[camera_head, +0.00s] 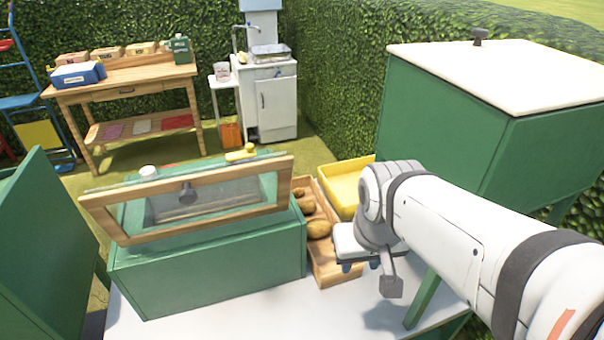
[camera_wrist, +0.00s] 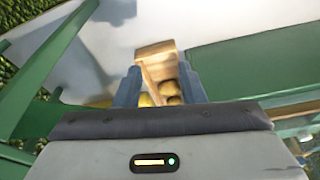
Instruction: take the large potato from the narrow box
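The narrow box (camera_head: 324,262) is a long wooden tray on the white table, to the right of the green case. Several brown potatoes lie in it in a row. The large potato (camera_head: 319,229) looks like the biggest one, nearest the box's front part; smaller ones (camera_head: 306,206) lie behind it. My gripper (camera_head: 360,267) is just right of the box's near end, pointing down. In the wrist view my gripper (camera_wrist: 159,76) is open, its two blue-grey fingers apart with nothing held. The box (camera_wrist: 155,50) and potatoes (camera_wrist: 168,88) show between the fingers; the gripper body hides their lower part.
A green case (camera_head: 210,265) with a raised wood-framed glass lid (camera_head: 190,200) stands close at the box's left. A yellow tray (camera_head: 345,187) is behind on the right. A large green bin (camera_head: 450,130) with a white lid stands at the right. The white tabletop in front is clear.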

